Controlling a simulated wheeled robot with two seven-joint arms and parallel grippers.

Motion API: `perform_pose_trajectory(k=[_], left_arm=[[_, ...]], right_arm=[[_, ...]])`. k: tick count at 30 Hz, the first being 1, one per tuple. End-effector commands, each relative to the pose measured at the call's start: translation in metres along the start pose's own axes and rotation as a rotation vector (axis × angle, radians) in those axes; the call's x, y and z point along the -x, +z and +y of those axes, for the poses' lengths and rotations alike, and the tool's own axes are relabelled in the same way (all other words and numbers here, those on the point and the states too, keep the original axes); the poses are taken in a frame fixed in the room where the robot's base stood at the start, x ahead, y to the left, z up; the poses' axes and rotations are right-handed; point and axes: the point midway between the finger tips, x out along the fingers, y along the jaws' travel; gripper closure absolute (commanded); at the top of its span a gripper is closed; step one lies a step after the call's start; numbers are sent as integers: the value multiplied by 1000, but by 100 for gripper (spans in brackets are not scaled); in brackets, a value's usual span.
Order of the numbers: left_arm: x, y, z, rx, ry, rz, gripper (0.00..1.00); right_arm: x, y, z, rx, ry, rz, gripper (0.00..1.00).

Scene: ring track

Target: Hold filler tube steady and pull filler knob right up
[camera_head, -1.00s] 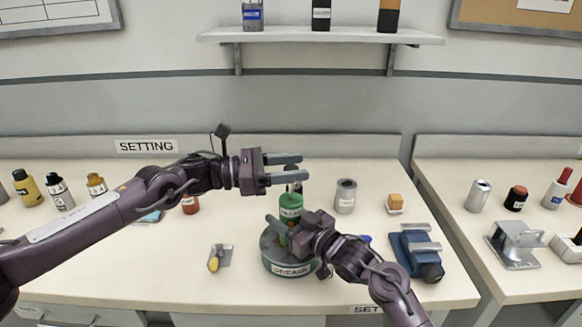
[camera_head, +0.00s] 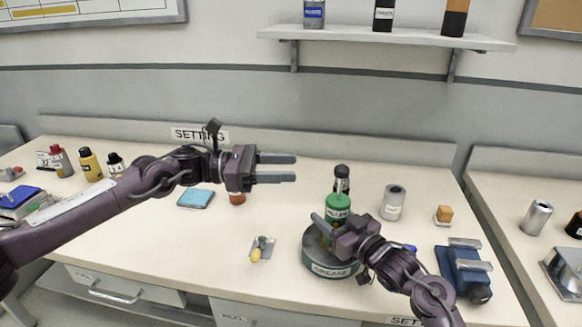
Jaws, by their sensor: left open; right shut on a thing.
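The green filler tube (camera_head: 338,204) with a white label stands upright on the grey-green round grease can (camera_head: 333,268). The dark filler knob (camera_head: 342,173) is on top of the tube, with a pale stem below it. My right gripper (camera_head: 326,229) is shut on the lower part of the tube, and its body hides some of the tube and can. My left gripper (camera_head: 277,168) is open and empty, to the left of the knob at about its height in the picture. Its fingers point right, apart from the knob.
A grey cylinder (camera_head: 393,203), an orange block (camera_head: 443,214) and a blue vise-like device (camera_head: 464,271) stand to the right. A small yellow-tipped part (camera_head: 261,249), a blue pad (camera_head: 196,198) and a red jar (camera_head: 237,198) are on the left. The bench's (camera_head: 205,245) front left is clear.

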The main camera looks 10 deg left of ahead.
Motion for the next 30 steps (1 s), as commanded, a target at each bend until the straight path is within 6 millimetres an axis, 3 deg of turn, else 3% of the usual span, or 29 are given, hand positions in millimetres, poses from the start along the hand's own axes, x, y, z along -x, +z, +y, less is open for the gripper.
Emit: perform_pose_trajectory(k=[7, 8, 13, 23, 30], left_arm=[[0, 0, 0, 0, 0, 0, 51], [0, 0, 0, 0, 0, 0, 51], [0, 0, 0, 0, 0, 0, 51], [-1, 0, 0, 0, 0, 0, 51], [-1, 0, 0, 0, 0, 0, 51]], right_arm=[[0, 0, 0, -1, 0, -1, 81], [0, 0, 0, -1, 0, -1, 49], [0, 0, 0, 0, 0, 0, 27], [3, 0, 0, 0, 0, 0, 26], [41, 2, 1, 0, 2, -3, 26]])
